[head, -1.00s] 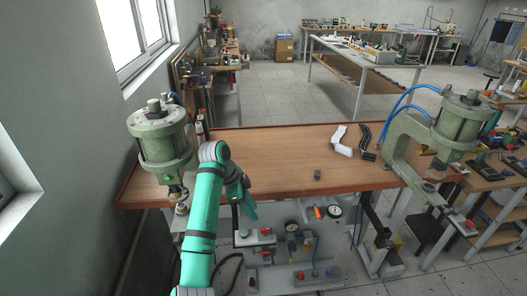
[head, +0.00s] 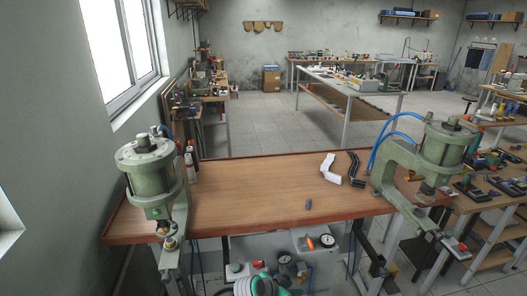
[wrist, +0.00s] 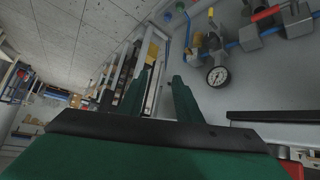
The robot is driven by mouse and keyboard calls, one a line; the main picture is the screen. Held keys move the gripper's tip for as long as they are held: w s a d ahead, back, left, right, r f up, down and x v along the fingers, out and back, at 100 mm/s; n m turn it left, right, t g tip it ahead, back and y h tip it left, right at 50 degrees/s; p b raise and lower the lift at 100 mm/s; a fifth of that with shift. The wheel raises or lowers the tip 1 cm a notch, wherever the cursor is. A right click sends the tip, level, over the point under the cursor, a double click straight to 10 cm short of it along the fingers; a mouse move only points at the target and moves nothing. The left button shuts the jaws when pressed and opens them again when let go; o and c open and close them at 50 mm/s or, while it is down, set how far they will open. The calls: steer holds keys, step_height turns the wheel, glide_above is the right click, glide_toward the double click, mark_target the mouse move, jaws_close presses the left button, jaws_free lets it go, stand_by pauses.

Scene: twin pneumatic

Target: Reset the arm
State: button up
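My green arm (head: 262,286) shows only as a small rounded part at the bottom edge of the head view, low in front of the workbench. My gripper is not visible in the head view. In the wrist view my gripper (wrist: 160,80) shows two green fingers standing apart with nothing between them. The gripper is tilted in that view and is beside a grey panel with a pressure gauge (wrist: 217,76).
The wooden workbench (head: 250,200) carries a green pneumatic press (head: 150,175) at left and another (head: 445,155) at right.

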steer(key=s+f+n+t+y, duration=0.1)
steer(key=s+f+n+t, duration=0.15)
steer(key=s+f, duration=0.45)
steer(key=s+f+n+t+y, duration=0.2)
steer(key=s+n, duration=0.2)
steer(key=s, duration=0.8)
steer(key=s+a+r+n+t+y, duration=0.1)
steer(key=s+a, duration=0.1)
steer(key=s, duration=0.4)
steer(key=s+a+r+n+t+y, duration=0.1)
steer(key=s+r, duration=0.1)
steer(key=s, duration=0.4)
steer(key=s+a+r+t, duration=0.1)
steer(key=s+a+r, duration=0.2)
steer(key=s+r, duration=0.5)
steer(key=s+a+r+t+y, duration=0.1)
steer(key=s+a+r+t, duration=0.1)
steer(key=s+r, duration=0.7)
steer(key=shift+s+a+r+y, duration=0.15)
steer(key=shift+a+r+y, duration=0.15)
steer(key=shift+a+r, duration=0.35)
steer(key=shift+a+f, duration=0.15)
stand_by(2.4)
